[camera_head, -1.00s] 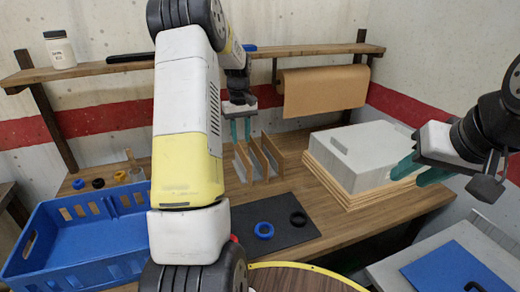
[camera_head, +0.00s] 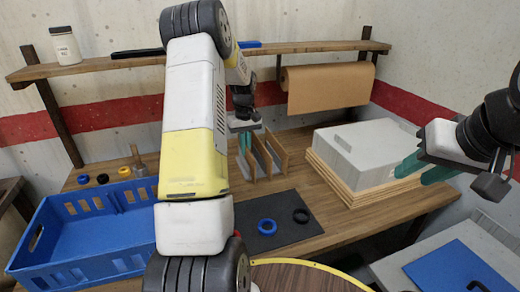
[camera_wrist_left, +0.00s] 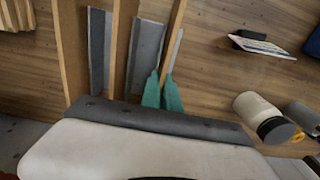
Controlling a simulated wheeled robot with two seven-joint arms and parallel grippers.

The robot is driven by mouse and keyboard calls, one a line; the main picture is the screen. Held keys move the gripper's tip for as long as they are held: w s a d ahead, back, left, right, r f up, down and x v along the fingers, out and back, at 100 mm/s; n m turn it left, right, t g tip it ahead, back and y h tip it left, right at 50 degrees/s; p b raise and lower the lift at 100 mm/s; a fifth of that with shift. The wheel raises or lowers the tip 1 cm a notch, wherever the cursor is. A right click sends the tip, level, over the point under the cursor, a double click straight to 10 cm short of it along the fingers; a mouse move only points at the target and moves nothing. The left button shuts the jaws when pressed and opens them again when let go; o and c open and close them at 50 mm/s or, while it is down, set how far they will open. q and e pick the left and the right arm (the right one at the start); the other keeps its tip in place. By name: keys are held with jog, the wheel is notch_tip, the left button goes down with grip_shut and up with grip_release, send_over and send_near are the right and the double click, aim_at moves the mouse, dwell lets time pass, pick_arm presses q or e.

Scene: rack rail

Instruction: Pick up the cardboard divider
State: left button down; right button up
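Upright brown panels (camera_head: 276,151) stand in a row on the workbench, with grey faces between them. I cannot tell for certain which is the cardboard divider. My left gripper (camera_head: 256,144) points down at this row, partly in front of the panels. In the left wrist view its teal fingertips (camera_wrist_left: 161,88) are a little apart, one on each side of the near end of the rightmost brown panel (camera_wrist_left: 173,42). I see no clear grip on it. My right gripper (camera_head: 422,168) is open and empty at the right, beside the grey box.
A blue crate (camera_head: 85,263) stands at the left. A dark mat (camera_head: 288,235) with a blue ring (camera_head: 267,226) and a black ring (camera_head: 301,215) lies in front of the panels. A grey box (camera_head: 352,155) on stacked boards is to the right. A shelf (camera_head: 190,55) runs above.

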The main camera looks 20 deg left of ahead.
pick_arm(q)
jog(key=shift+r, duration=0.1)
notch_tip(320, 180, up, 9)
jog(key=shift+r, duration=0.45)
jog(key=shift+r, duration=0.1)
dwell(0.4)
jog(key=shift+r, duration=0.3)
jog(key=shift+s, duration=0.1)
